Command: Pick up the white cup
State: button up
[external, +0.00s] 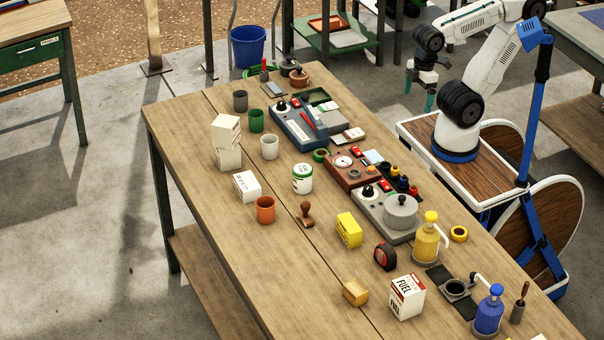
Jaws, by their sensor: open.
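The white cup (270,147) stands upright on the wooden table (190,120), in the left half of its top. A green cup (256,121) is just behind it and a green-and-white tin (302,179) is in front of it to the right. My gripper (421,97) is at the far right side of the table, pointing down with its teal fingers. It is open and empty, well apart from the cup.
White boxes (227,153) stand left of the cup, and a grey-blue device (299,124) lies to its right, between it and my gripper. An orange cup (265,210), a stamp (306,214) and a yellow box (349,230) stand nearer. The table's left strip is bare.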

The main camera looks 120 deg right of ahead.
jog(key=c, duration=0.5)
